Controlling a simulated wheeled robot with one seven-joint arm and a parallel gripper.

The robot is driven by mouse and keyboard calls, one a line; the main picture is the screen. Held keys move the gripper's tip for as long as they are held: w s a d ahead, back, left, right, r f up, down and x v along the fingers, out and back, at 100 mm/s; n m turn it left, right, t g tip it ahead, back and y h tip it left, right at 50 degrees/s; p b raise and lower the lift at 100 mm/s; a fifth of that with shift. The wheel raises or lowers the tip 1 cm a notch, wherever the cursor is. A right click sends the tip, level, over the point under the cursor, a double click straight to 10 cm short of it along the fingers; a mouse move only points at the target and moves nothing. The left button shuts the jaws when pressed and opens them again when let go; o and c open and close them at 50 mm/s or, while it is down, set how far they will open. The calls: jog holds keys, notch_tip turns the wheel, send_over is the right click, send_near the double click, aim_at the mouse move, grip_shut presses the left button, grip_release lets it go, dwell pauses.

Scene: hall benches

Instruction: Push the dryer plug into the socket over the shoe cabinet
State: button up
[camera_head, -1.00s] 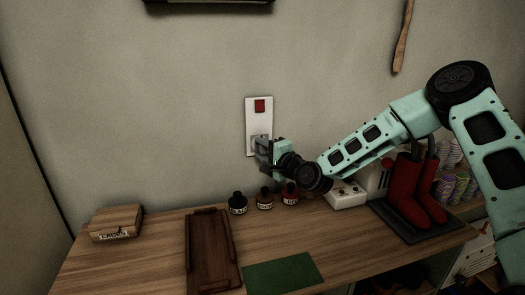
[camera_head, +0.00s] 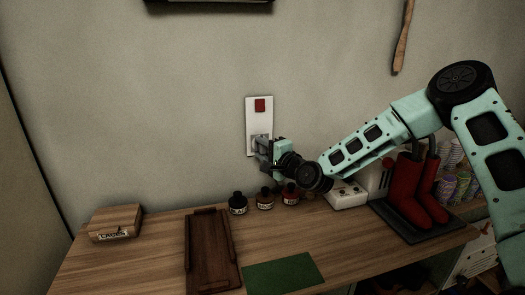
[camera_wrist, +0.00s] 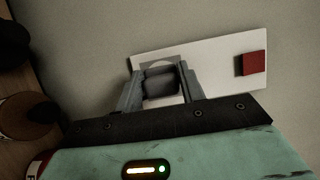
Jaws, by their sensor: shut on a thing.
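The white wall plate (camera_head: 259,117) with a red switch (camera_head: 260,105) is fixed to the wall above the cabinet top; the plate also shows in the wrist view (camera_wrist: 212,75). My gripper (camera_head: 264,147) is at the plate's lower part, in front of the socket. In the wrist view my gripper (camera_wrist: 160,88) is shut on a dark grey plug (camera_wrist: 160,82), with one finger on each side. The socket's holes are hidden.
Several polish bottles (camera_head: 264,199) stand below my gripper. A white box (camera_head: 345,194) and red boots on a dryer (camera_head: 407,190) are at right. A wooden tray (camera_head: 211,250), a green mat (camera_head: 283,272) and a wooden box (camera_head: 115,222) lie on the cabinet top (camera_head: 163,255).

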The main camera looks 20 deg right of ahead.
jog(key=shift+w+b, duration=0.3)
jog(key=shift+w, duration=0.2)
dwell(0.4)
jog(key=o, duration=1)
jog(key=b+v, duration=0.3)
jog(key=v, duration=1.4)
jog(key=s+a+f+n+g, duration=0.9)
jog(key=s+a+n+g, duration=0.1)
jog(key=a+n, duration=0.15)
jog(key=s+r+n+g+h, duration=0.1)
jog(key=s+n+g+h, duration=0.1)
jog(key=s, duration=0.5)
jog(key=s+r+n+g+h, duration=0.2)
jog(key=s+n, duration=0.2)
jog(key=s, duration=0.4)
jog(key=s+a+r+n+g+h, duration=0.1)
jog(key=s+r+n+g+h, duration=0.1)
jog(key=s, duration=0.5)
jog(key=shift+s+n+g, duration=0.3)
jog(key=shift+s+n, duration=0.05)
jog(key=shift+n, duration=0.4)
